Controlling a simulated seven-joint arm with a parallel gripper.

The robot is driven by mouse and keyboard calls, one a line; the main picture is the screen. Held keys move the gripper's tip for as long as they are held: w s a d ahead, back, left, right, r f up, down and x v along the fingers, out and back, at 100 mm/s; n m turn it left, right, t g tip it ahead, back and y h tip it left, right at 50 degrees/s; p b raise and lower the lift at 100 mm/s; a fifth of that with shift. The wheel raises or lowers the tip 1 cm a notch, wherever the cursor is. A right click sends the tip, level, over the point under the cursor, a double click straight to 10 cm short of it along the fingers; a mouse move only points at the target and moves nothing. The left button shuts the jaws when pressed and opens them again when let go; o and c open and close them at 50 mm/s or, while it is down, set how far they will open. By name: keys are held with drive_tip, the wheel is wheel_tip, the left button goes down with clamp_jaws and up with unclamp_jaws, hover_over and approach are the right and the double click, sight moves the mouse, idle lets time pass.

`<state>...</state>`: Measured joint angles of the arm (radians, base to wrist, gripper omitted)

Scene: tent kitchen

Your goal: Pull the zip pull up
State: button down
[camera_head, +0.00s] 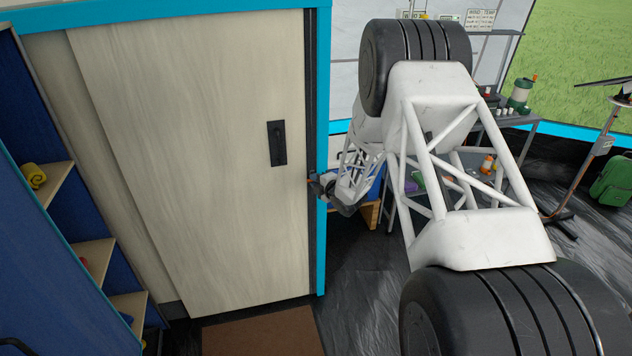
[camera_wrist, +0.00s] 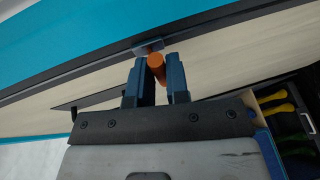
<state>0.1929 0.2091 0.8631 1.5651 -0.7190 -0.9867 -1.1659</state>
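The zip pull (camera_wrist: 156,65) is a small orange cylinder in the wrist view, next to a grey metal piece on a dark strip beside a teal band. My gripper (camera_wrist: 157,72) has its two dark blue fingers close together, one on each side of the zip pull, and appears shut on it. In the head view my gripper (camera_head: 318,184) reaches left to the dark strip along the door's right edge, at about mid height.
The pale door panel (camera_head: 200,150) has a black recessed handle (camera_head: 277,143) and a teal frame (camera_head: 323,60). Blue shelving (camera_head: 40,230) stands at the left. A brown mat (camera_head: 262,334) lies before the door. Grey shelves and a green bag (camera_head: 612,182) are at the right.

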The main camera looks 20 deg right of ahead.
idle(0.3)
wheel_tip(320, 180, up, 40)
drive_tip(key=shift+r, duration=0.25)
drive_tip(key=c, duration=1.4)
unclamp_jaws()
drive_tip(key=shift+o, duration=1.3)
drive_tip(key=shift+s, duration=0.15)
drive_tip(key=v, duration=0.7)
drive_tip(key=shift+s+d, duration=0.15)
drive_tip(key=shift+s, duration=0.1)
drive_tip(key=shift+r, duration=0.1)
